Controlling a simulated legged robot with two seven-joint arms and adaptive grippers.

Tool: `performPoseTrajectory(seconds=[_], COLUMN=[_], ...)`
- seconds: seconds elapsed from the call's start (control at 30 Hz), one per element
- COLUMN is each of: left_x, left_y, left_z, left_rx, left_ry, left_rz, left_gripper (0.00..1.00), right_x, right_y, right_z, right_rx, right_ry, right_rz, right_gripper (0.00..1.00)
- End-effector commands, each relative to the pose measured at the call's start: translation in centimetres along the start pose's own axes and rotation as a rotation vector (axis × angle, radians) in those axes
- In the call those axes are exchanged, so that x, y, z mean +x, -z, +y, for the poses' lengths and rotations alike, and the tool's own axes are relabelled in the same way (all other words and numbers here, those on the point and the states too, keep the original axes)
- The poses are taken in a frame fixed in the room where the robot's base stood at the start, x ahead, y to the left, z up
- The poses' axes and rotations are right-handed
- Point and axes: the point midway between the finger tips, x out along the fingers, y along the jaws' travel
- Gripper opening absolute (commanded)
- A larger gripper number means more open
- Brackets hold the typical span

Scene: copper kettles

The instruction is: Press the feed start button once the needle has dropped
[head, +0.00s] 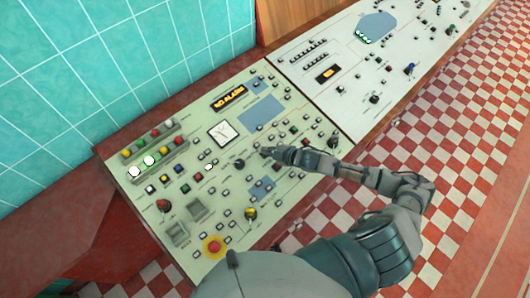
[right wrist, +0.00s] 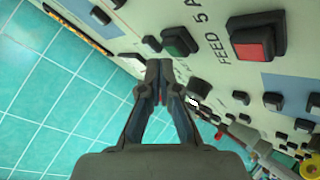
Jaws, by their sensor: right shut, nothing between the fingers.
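The gauge (head: 222,133), a white square dial, is on the upper middle of the near control panel; its needle is too small to read. In the right wrist view a green button (right wrist: 180,41) in a black housing sits beside a red button (right wrist: 257,38), with lettering reading "FEED 5 A" between and below them. My right gripper (head: 266,152) is over the panel, right of and below the gauge. Its closed fingertips (right wrist: 159,68) appear just below and left of the green button; contact cannot be told. My left gripper is not in view.
The panel (head: 150,215) carries many closely set buttons and knobs, a red mushroom button (head: 213,246) on yellow, and a display (head: 230,98) reading "NO ALARM". A second panel (head: 340,110) adjoins it. Teal tiles stand behind; checkered floor (head: 440,150) lies right.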

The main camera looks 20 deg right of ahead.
Motion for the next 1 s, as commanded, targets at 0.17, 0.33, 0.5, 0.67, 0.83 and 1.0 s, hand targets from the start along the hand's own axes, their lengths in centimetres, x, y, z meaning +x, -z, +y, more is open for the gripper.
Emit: performPoseTrajectory(seconds=[0.17,0.33,0.5,0.67,0.83,1.0], left_x=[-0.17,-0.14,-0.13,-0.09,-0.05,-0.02], left_y=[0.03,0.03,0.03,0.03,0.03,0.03], left_z=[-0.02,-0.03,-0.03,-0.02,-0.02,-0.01], left_rx=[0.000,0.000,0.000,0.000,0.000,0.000], left_ry=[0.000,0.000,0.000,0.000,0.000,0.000], left_rz=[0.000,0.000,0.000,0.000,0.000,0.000], left_gripper=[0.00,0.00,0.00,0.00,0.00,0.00], right_x=[0.27,0.26,0.29,0.42,0.56,0.71], right_y=[-0.17,-0.20,-0.21,-0.27,-0.36,-0.47], right_z=[-0.27,-0.27,-0.29,-0.37,-0.47,-0.57], right_rx=[0.001,0.001,0.001,0.001,0.001,0.001], right_ry=[0.001,0.001,0.001,0.001,0.001,0.001], right_rz=[0.000,0.000,0.000,0.000,0.000,0.000], right_gripper=[0.00,0.00,0.00,0.00,0.00,0.00])
